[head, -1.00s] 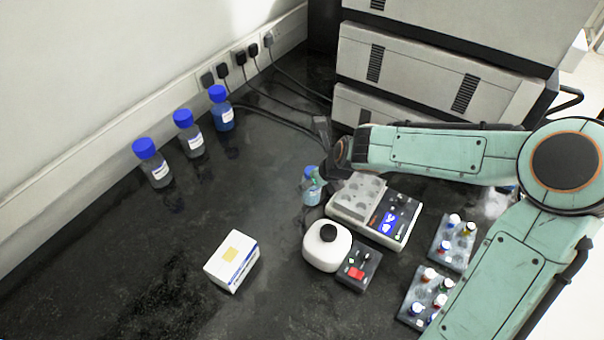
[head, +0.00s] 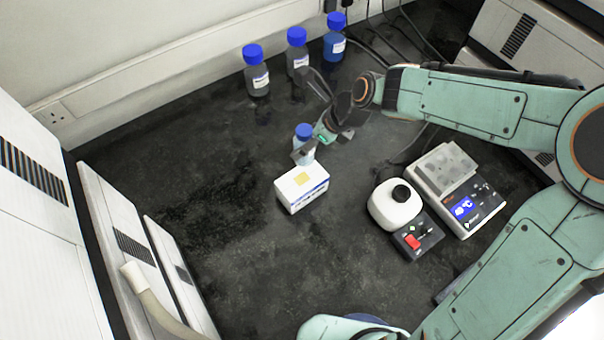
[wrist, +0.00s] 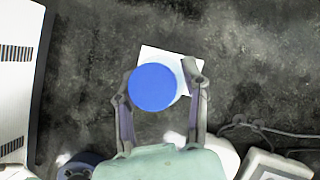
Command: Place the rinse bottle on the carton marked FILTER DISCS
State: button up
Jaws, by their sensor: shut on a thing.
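The rinse bottle (head: 304,133), small with a blue cap and pale blue body, is held upright in my gripper (head: 309,148). In the wrist view its round blue cap (wrist: 152,87) sits between the two fingers of my gripper (wrist: 160,84). The white carton (head: 301,190) has a yellow patch on top and a blue-striped side; its print is too small to read. In the wrist view the carton (wrist: 160,57) shows beneath and beyond the cap. The bottle's lower end overlaps the carton's back edge in the head view; I cannot tell if they touch.
Three blue-capped bottles (head: 297,50) stand along the back wall. The dark bench left of the carton is clear.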

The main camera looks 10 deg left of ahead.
jog(key=f, duration=0.7)
jog(key=shift+s+a+f, duration=0.15)
jog(key=shift+a+f, duration=0.05)
jog(key=shift+f, duration=0.15)
jog(key=shift+f, duration=0.15)
jog(key=o, duration=1.2)
jog(key=shift+c, duration=0.2)
jog(key=v, duration=1.2)
jog(key=s+d+r+n+h, duration=0.1)
jog(key=s+d+n, duration=0.2)
jog(key=s+n, duration=0.3)
jog(key=s+d+r+n+g+h, duration=0.1)
jog(key=s+d+n+h, duration=0.1)
jog(key=s+n, duration=0.4)
jog(key=s+d+r+n+h, duration=0.2)
jog(key=s+d+n, duration=0.3)
jog(key=s+n, duration=0.2)
jog(key=n, duration=0.2)
jog(key=shift+n+g, duration=0.3)
jog(key=shift+n, duration=0.1)
